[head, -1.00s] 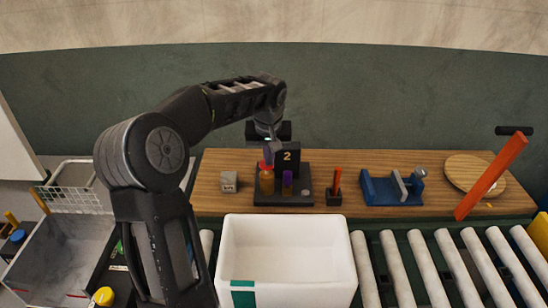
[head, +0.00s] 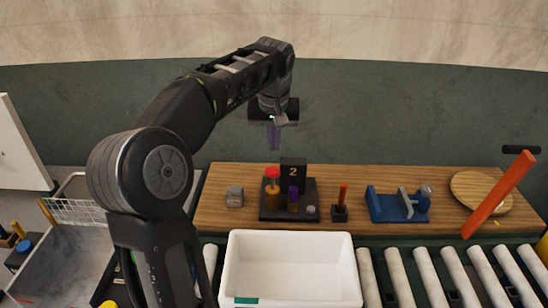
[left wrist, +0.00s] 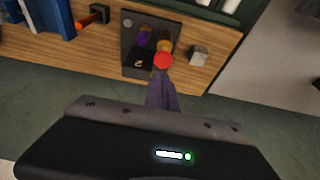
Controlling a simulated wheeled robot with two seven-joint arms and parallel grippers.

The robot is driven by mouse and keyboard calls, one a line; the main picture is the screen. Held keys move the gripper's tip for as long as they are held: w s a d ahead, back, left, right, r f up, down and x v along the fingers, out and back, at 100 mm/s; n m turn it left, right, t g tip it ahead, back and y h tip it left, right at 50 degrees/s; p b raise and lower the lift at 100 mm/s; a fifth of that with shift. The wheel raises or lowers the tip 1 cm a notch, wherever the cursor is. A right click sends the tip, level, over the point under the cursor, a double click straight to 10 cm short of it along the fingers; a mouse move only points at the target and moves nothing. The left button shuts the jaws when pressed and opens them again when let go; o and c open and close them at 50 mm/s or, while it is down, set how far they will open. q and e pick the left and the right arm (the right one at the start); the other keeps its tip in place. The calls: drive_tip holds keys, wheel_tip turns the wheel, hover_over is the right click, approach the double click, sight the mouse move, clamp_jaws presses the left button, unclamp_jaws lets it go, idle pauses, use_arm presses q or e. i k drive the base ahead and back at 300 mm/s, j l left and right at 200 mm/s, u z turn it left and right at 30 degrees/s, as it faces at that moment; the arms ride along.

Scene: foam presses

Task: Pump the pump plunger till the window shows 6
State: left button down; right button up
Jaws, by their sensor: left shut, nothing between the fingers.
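The pump plunger has a red cap (head: 272,171) over an amber body (head: 271,190) and stands on a dark base plate (head: 275,214). Its cap also shows in the left wrist view (left wrist: 163,60). Behind it a black block holds the window (head: 293,171), which reads 2. A purple post (head: 293,195) stands beside the amber body. My left gripper (head: 274,138) is shut and empty, above the red cap with a clear gap in the head view. Its purple fingers point down toward the cap. My right gripper is out of view.
The wooden board (head: 345,180) also carries a grey block (head: 234,197), an orange stick in a black holder (head: 340,213), a blue fixture (head: 397,205) and a round wooden disc (head: 480,190). A white bin (head: 290,240) stands in front, beside rollers (head: 430,275).

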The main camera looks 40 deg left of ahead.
sight(273, 180)
drive_tip(key=k, duration=1.5)
